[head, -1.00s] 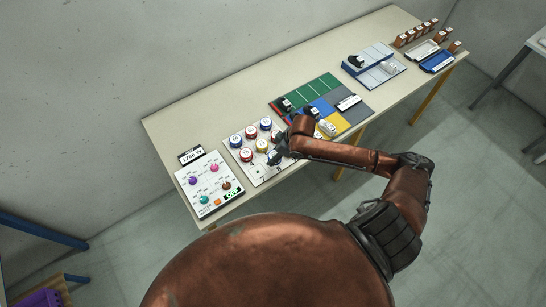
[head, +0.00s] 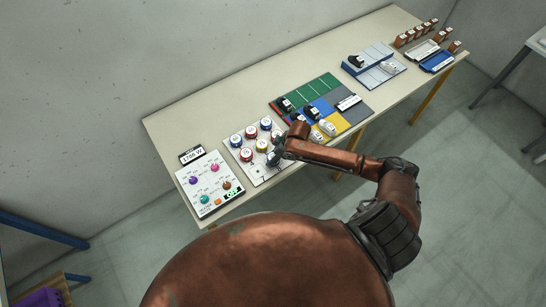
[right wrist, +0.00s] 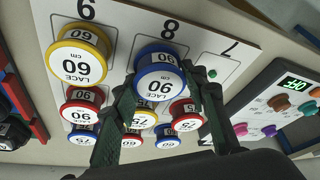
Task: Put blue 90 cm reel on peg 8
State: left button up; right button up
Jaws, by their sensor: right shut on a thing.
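The blue 90 cm reel (right wrist: 160,78) has a white face reading 90 LACE. In the right wrist view it sits between the fingers of my right gripper (right wrist: 158,98), which is shut on it. The reel is over the peg 8 place, just below the printed 8 (right wrist: 169,30). It hides the peg, so I cannot tell whether it is on it. In the head view my right gripper (head: 279,154) is at the near edge of the white peg board (head: 267,177) and partly covers the reel. My left gripper is not in view.
A yellow 60 reel (right wrist: 78,58) sits beside the held reel, below a partly cut-off number. Place 7 has a bare green-tipped peg (right wrist: 213,73). Several other reels fill the far rows. A panel with knobs (head: 210,187) stands left of the board, coloured shoe mats (head: 318,90) right.

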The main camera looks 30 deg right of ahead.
jog(key=shift+f, duration=0.4)
jog(key=o, duration=1.2)
jog(key=shift+c, duration=0.2)
jog(key=shift+r, duration=0.55)
jog(key=v, duration=1.2)
